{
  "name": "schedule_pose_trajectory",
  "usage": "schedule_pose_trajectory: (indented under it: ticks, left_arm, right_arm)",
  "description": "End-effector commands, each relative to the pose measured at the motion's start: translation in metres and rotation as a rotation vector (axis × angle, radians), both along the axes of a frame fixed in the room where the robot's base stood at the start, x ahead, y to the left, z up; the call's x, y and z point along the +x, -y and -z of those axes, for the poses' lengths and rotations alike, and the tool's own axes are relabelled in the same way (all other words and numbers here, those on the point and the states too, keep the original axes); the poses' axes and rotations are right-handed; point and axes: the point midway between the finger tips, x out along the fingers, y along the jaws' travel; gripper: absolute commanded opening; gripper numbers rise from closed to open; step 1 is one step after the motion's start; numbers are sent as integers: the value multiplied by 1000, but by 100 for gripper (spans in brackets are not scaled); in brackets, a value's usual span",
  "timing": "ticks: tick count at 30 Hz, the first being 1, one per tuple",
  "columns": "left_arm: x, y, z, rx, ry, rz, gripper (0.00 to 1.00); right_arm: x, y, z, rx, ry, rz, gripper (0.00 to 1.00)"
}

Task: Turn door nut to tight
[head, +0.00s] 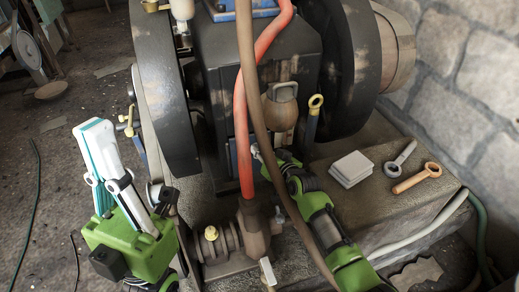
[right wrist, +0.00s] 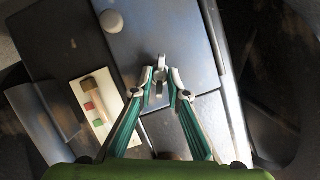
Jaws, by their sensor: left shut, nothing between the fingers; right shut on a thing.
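A red hose (head: 243,120) and a brown hose (head: 255,100) hang across the engine front. Large dark wheels (head: 165,90) flank it.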

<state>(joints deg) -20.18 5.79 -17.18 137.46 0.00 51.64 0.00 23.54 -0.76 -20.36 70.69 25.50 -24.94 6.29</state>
Motion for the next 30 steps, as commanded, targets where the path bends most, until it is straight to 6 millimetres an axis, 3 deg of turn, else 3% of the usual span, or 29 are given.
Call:
schedule_pose_trajectory:
  ticks: [12,27,28,30]
  left_arm:
    - [2,1,4,4,20,0,0]
    - [1,1,0,3,34,-1,0]
    - [1,1,0,2,33,-1,0]
    - [1,1,0,2,33,-1,0]
  right_arm:
    - [1,2,3,172,-55,1,0]
    - [1,2,2,192,-63,1,0]
    - [1,2,2,192,-63,1,20]
    - [1,2,2,193,-62,0,32]
